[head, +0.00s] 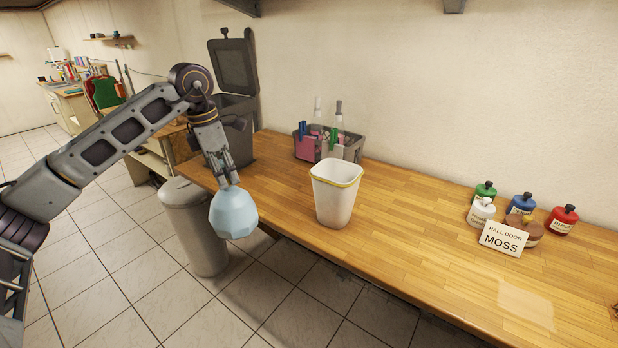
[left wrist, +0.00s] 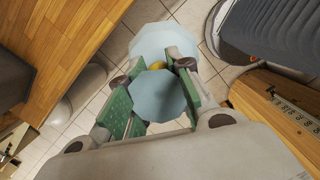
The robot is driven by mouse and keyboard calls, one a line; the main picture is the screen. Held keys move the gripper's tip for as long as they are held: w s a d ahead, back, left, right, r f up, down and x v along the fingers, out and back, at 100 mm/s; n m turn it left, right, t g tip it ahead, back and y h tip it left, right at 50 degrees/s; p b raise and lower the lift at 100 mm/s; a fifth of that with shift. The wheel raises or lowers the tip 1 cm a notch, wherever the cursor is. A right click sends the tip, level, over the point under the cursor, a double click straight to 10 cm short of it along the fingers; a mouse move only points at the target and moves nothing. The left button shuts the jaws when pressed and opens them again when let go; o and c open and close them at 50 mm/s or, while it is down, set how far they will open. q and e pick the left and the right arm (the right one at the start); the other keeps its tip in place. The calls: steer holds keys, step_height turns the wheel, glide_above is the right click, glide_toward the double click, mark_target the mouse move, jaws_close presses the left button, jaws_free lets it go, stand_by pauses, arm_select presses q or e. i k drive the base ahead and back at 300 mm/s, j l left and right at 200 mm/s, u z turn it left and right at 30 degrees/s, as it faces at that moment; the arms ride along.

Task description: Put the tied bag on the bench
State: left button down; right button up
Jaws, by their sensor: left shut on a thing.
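The tied bag (head: 233,213) is pale blue and faceted. My left gripper (head: 230,182) is shut on its top, and the bag hangs below the fingers. In the head view the bag is in front of the bench's left front edge, overlapping the grey bin's upper right. In the left wrist view the bag (left wrist: 160,95) shows between the green finger pads, with a small yellow spot at its neck. The wooden bench (head: 420,225) runs from the middle to the right. My right gripper is not in view.
A white bin with a yellow rim (head: 334,200) stands on the bench. A grey caddy with bottles (head: 312,147) is behind it. A grey cylindrical bin (head: 195,232) stands on the floor. The bench middle is clear.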

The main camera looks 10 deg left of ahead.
mark_target(273, 194)
steer(key=i, duration=1)
